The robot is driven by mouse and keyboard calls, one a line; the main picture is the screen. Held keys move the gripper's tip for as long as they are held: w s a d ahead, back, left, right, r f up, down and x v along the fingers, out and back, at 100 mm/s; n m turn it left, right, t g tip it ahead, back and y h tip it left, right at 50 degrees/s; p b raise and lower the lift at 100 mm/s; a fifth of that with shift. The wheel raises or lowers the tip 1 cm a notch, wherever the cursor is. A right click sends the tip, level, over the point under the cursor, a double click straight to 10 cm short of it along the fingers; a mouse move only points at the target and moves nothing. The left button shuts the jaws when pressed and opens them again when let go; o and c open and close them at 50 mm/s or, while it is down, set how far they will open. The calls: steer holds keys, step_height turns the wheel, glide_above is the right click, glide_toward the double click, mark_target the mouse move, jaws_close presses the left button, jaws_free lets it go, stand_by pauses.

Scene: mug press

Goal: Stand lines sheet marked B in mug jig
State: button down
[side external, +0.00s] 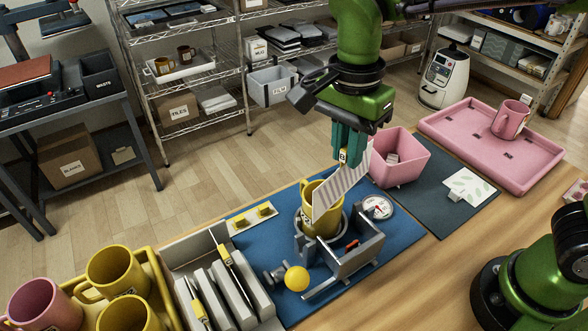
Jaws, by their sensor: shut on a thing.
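My gripper (347,160) is shut on the top of a white sheet with grey stripes, the lines sheet (338,190). A small yellow tab with a dark mark shows at the fingertips; I cannot read its letter surely. The sheet hangs tilted, its lower end in front of the right side of a yellow mug (312,217). Whether it touches the mug cannot be told. The mug stands upright in the grey mug jig (358,257) on a blue mat. The jig has a lever with a yellow ball (296,278).
A grey rack (235,290) with upright dividers and yellow tabs stands left of the mat. A yellow tray (166,290) holds mugs. A pink bin (405,160), a round dial (377,207) and a pink tray (470,135) with a pink mug (509,120) lie right and behind.

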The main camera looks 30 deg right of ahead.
mark_target(341, 192)
steer(key=shift+s+d+f+m, duration=0.15)
steer(key=shift+s+f+m, duration=0.15)
steer(key=shift+f+m, duration=0.45)
steer(key=shift+w+f+m, duration=0.25)
steer(key=shift+f+m, duration=0.2)
steer(key=shift+m, duration=0.3)
steer(key=shift+f, duration=3.65)
steer(key=c, duration=1)
jaws_free()
steer(key=shift+o, duration=0.2)
steer(key=o, duration=0.6)
